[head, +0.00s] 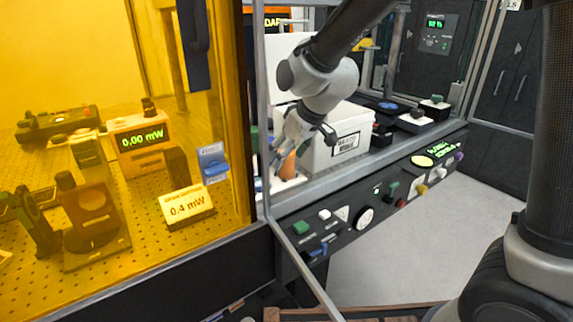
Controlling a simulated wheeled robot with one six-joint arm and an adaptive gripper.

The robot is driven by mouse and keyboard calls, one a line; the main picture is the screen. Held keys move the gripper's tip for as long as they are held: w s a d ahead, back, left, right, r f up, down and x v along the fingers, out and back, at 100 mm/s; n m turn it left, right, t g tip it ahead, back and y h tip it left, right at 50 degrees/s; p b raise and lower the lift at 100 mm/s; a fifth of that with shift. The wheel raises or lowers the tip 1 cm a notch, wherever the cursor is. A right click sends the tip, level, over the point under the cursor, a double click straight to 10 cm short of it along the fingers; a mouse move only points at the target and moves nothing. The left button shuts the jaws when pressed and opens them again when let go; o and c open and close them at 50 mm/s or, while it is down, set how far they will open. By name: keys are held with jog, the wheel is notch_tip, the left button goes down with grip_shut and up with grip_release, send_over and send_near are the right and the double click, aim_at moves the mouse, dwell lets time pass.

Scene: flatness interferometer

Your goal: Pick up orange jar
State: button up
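The orange jar (289,164) shows as a small orange shape in the head view, left of a white box and just behind the front ledge of the bay. Its upper part is hidden by my gripper. My gripper (281,153) reaches down into the bay, with its fingers right at the jar. The fingers are small and partly overlapped, so I cannot tell whether they touch the jar or are closed on it.
A white labelled box (338,143) stands close on the right of my gripper. The bay's metal frame post (262,120) and an amber panel are close on the left. A front panel (365,207) with knobs runs below. Small dark-based items (418,120) stand farther right.

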jog(key=shift+a+f, duration=0.1)
jog(key=shift+f, duration=0.1)
jog(key=c, duration=1.1)
jog(key=shift+r, duration=0.1)
jog(key=shift+c, duration=0.2)
